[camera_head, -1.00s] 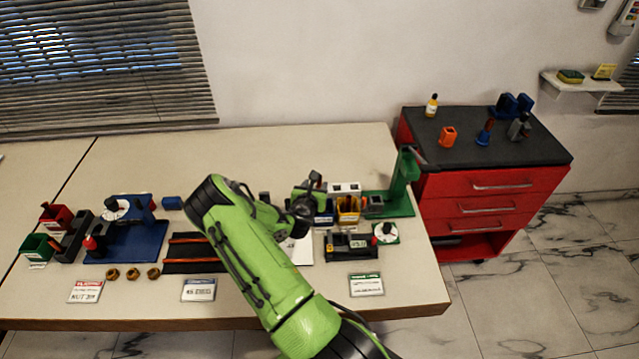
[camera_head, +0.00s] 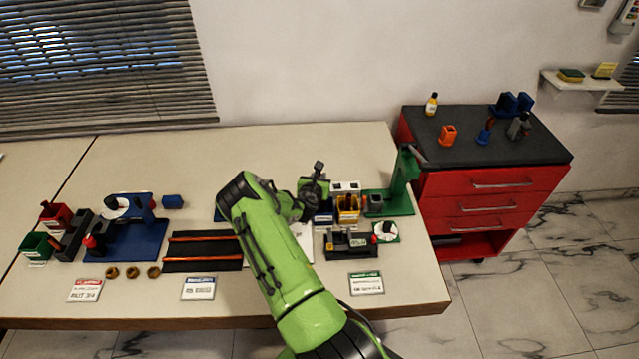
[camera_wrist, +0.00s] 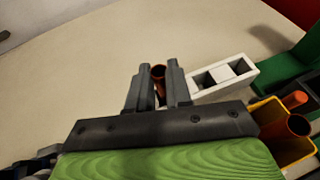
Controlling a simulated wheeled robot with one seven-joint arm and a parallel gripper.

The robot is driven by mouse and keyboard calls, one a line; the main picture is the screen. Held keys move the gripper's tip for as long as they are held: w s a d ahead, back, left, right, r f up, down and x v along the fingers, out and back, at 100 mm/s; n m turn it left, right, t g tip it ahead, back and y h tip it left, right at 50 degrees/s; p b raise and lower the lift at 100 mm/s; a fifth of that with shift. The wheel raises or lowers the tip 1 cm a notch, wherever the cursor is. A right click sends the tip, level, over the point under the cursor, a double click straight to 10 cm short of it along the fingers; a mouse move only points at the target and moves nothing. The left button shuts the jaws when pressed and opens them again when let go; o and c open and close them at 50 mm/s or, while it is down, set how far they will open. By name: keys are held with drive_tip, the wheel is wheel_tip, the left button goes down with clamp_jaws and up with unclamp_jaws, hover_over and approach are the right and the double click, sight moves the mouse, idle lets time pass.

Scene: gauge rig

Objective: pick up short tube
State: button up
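A short copper-orange tube (camera_wrist: 158,73) stands between the two grey fingers of my gripper (camera_wrist: 159,80) in the wrist view. Its round open end shows near the fingertips, and the fingers appear to press on it from both sides. Its lower part is partly hidden between the fingers. In the head view my gripper (camera_head: 319,166) is above the back of the table, left of the white block; the tube is too small to make out there.
A yellow bin (camera_wrist: 265,107) with orange tubes is right of my gripper, beside a white block (camera_wrist: 221,77) with square holes. A green stand (camera_head: 404,180) rises further right. A black holder (camera_head: 350,246) is nearer the front. The table behind is clear.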

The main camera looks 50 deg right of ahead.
clamp_jaws()
wheel_tip(320, 180, up, 10)
drive_tip(key=p, duration=0.2)
drive_tip(key=shift+r, duration=0.1)
